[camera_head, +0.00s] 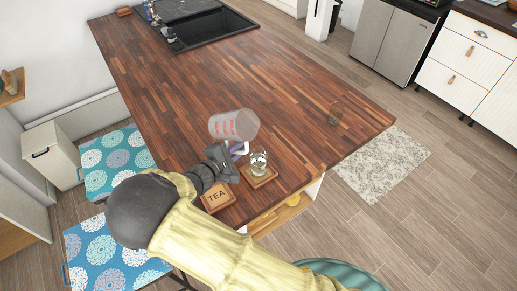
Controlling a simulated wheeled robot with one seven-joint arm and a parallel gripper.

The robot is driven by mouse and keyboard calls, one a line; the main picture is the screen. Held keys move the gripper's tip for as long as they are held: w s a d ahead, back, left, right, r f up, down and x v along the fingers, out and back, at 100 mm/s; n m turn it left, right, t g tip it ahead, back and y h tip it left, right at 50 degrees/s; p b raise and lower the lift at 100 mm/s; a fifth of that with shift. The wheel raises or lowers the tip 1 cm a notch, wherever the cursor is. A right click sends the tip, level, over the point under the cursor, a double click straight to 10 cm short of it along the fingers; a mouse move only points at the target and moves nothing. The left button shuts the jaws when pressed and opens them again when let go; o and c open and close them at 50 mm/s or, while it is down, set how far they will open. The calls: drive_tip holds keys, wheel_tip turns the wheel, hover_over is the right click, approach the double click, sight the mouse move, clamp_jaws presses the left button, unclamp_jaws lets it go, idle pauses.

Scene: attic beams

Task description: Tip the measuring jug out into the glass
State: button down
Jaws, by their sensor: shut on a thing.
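The clear measuring jug (232,126) with red markings is tilted far over in the air above the counter, with its open end towards the right. My gripper (232,150) is shut on it, below it in the picture. The jug's handle is mostly hidden by the gripper. The glass (259,163) is small, clear and upright on a wooden coaster (262,182), just right of the gripper and below the jug's open end in the picture. I cannot tell what is in the jug or the glass.
A wooden TEA box (217,197) stands at the counter's near edge, beside my arm. A black sink (205,28) is at the far end. The middle of the wooden counter (190,85) is clear.

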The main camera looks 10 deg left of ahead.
drive_tip(key=shift+n+h, duration=0.3)
drive_tip(key=shift+n, duration=0.1)
drive_tip(key=r+p, duration=0.3)
drive_tip(key=r, duration=0.1)
drive_tip(key=shift+d, duration=0.3)
drive_tip(key=shift+a+f+n+t+h+p, duration=0.15)
drive_tip(key=shift+f+n+h+p, duration=0.3)
drive_tip(key=shift+n, duration=1.05)
drive_tip(key=shift+f+n+t+h+p, duration=0.15)
drive_tip(key=shift+n+h, duration=0.45)
drive_tip(key=shift+n, duration=0.9)
drive_tip(key=shift+a+f+n+t+h+p, duration=0.15)
drive_tip(key=shift+n+h+p, duration=0.35)
drive_tip(key=shift+n, duration=1)
